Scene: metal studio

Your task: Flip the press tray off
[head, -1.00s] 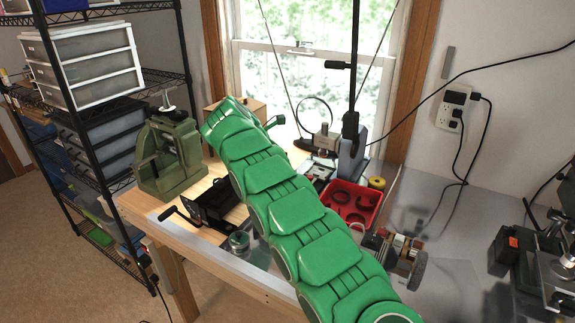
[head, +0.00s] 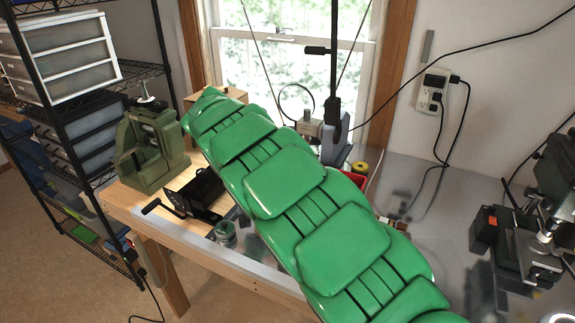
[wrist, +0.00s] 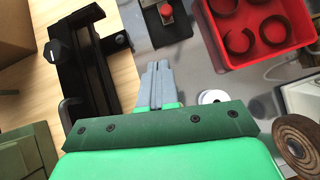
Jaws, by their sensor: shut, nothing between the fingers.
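A green metal press (head: 152,145) stands upright on the left end of the wooden bench in the head view. No part of it is clearly recognisable as a tray. A green block, perhaps the press, shows at the lower left of the wrist view (wrist: 24,150). My gripper (wrist: 156,72) is shut and empty in the wrist view. Its grey fingers point up the picture, right of a black vise (wrist: 88,62), with no visible contact. In the head view my green arm hides the gripper and crosses the bench to the right of the press.
The black vise with a crank (head: 193,193) sits right of the press, near the bench's front edge. A red bin (wrist: 262,52) holds dark rings. A wire shelf (head: 95,120) with drawers stands left of the bench. Dark machines (head: 525,235) stand at the right.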

